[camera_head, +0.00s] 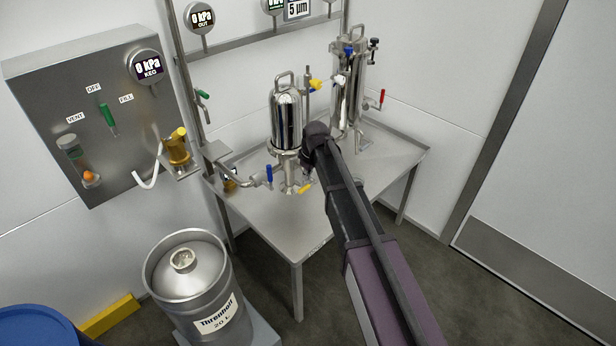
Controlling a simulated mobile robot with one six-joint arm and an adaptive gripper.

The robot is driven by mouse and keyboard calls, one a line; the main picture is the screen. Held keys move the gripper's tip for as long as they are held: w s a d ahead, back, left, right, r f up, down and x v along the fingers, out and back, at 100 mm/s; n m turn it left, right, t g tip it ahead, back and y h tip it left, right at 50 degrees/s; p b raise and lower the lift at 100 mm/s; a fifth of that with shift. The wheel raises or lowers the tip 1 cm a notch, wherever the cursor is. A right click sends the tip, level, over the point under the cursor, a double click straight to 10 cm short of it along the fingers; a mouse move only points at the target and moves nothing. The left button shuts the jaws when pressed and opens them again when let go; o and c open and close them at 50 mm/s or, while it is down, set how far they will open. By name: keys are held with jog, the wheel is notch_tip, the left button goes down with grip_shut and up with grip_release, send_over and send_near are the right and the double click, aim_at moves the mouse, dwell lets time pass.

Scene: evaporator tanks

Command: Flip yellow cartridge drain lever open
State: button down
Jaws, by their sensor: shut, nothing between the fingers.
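The yellow drain lever (306,188) shows low on the steel cartridge housing (287,122), just above the tabletop. It sticks out to the right of the bottom fitting, and my arm passes close to its right. My gripper (307,160) is a small dark shape at the end of my arm, beside the lower right of the housing and a little above the lever. It is shut and holds nothing. My arm hides part of it, and the fingertips are too small to make out. I cannot tell whether it touches the housing.
The steel table (262,222) carries a second housing (347,85) with a red lever (381,98). A blue lever (269,175) and an upper yellow handle (314,85) are near the first housing. A keg (190,270) stands front left, below a control panel (85,110).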

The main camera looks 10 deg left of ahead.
aim_at(306, 189)
jog(key=shift+w+a+f+b, duration=0.15)
jog(key=shift+a+f+b, duration=0.05)
jog(key=shift+f+b, duration=0.85)
jog(key=shift+w+a+f+b, duration=0.1)
jog(key=shift+a+f+b, duration=0.05)
jog(key=shift+f+b, duration=0.85)
jog(key=shift+f, duration=0.15)
jog(key=shift+d, duration=0.2)
jog(key=shift+f, duration=0.1)
